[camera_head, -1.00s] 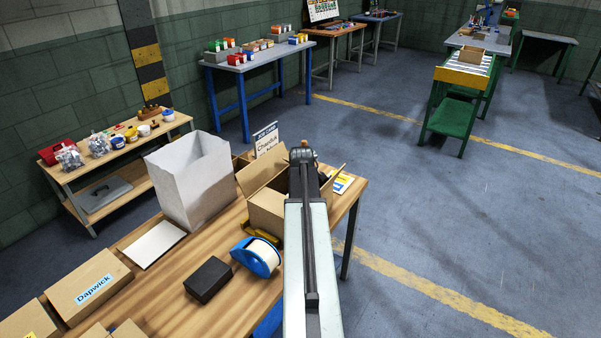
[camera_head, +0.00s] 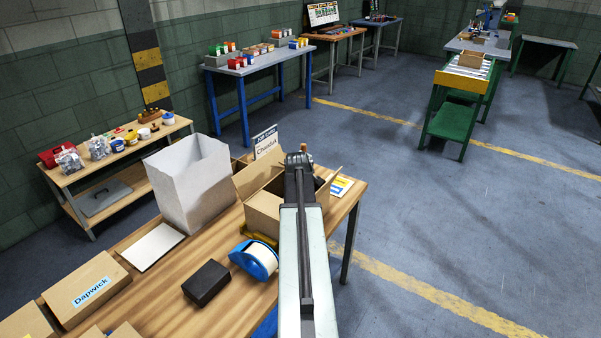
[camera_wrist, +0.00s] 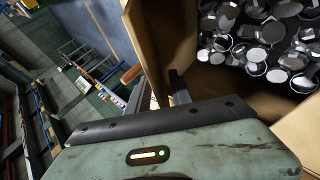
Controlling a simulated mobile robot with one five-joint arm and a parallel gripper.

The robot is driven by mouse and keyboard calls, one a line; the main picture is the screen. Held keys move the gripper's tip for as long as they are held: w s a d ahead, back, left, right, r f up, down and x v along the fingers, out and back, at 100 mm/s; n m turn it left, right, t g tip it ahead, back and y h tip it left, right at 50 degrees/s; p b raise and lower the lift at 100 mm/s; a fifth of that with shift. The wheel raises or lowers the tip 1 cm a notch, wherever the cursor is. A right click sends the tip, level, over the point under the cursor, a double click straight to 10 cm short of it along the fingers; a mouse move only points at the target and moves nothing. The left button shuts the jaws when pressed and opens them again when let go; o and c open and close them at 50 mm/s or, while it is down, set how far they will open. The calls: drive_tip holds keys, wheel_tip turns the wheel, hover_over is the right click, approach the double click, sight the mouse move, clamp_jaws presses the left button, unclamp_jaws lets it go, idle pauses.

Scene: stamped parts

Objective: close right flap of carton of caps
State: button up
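The carton of caps (camera_head: 264,211) stands on the wooden table, its left flap (camera_head: 257,178) raised. Its right flap (camera_head: 330,186) also stands up, slanting outward, just right of my arm. In the wrist view many shiny round caps (camera_wrist: 262,45) lie inside the carton, and a cardboard panel (camera_wrist: 160,35) rises beside them. My gripper (camera_wrist: 155,97) is at this panel, with one dark finger on the carton's inner side and a grey finger on the outer side. The fingers look apart; contact with the cardboard is unclear. In the head view my arm hides the fingertips and part of the carton.
A tall white bin (camera_head: 190,185) stands left of the carton, with a sign (camera_head: 266,142) behind. A blue tape dispenser (camera_head: 255,260), a black box (camera_head: 206,283) and a closed Dapwick carton (camera_head: 88,290) are nearer. Open floor lies right of the table.

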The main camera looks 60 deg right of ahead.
drive_tip(key=p+v, duration=0.5)
drive_tip(key=v, duration=0.2)
drive_tip(key=shift+s+a+r, duration=0.15)
drive_tip(key=shift+a+r, duration=0.1)
drive_tip(key=shift+a, duration=0.05)
